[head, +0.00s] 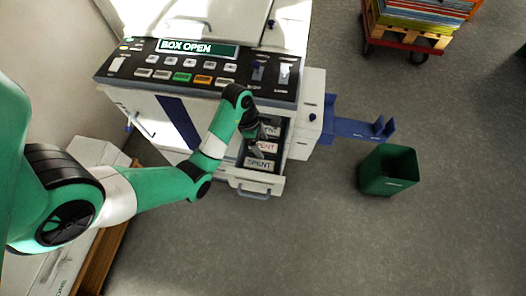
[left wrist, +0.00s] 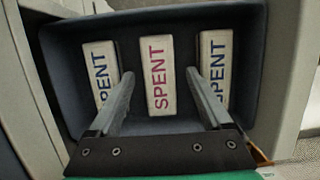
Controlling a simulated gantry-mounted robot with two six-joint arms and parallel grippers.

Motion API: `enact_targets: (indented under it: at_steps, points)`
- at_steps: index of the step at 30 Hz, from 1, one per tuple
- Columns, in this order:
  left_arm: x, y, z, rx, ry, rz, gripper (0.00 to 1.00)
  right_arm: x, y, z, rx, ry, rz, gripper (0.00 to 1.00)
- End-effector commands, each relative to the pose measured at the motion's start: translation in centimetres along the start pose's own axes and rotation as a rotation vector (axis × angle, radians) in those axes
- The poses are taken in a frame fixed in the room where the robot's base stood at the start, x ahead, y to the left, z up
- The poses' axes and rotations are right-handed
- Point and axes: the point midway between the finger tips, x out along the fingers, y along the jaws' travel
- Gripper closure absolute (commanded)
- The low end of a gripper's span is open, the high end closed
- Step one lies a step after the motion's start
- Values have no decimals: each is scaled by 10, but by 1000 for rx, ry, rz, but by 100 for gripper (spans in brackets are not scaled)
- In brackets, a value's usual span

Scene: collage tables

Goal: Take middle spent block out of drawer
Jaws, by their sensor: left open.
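Three pale blocks marked SPENT lie side by side in the dark drawer (left wrist: 185,125) of the machine. The middle block (left wrist: 157,75) has pink-red lettering; the outer ones, at left (left wrist: 100,70) and right (left wrist: 216,75), have dark blue lettering. In the head view the drawer (head: 257,186) is pulled open, and the middle block (head: 266,147) is partly covered. My left gripper (left wrist: 158,78) is open, its fingers one on each side of the middle block, in front of parts of the outer blocks. I cannot tell whether the fingers touch any block. My right gripper is not in view.
The machine's control panel (head: 200,72) with a BOX OPEN display is behind the drawer. A blue tray (head: 350,131) sticks out at right. A green bin (head: 388,170) stands on the open floor. A red cart (head: 405,36) with stacked sheets stands at the back right.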

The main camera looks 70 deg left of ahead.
Motion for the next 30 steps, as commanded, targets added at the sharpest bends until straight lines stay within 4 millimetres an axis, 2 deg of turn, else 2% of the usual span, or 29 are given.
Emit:
enact_targets:
  at_steps: [5,18,19,30]
  points:
    - [-2,0,1,0,0,1,18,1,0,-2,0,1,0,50]
    - [-2,0,0,0,0,1,97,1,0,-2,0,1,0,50]
    - [-2,0,0,0,0,1,100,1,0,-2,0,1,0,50]
    - [-7,0,2,0,0,1,100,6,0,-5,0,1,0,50]
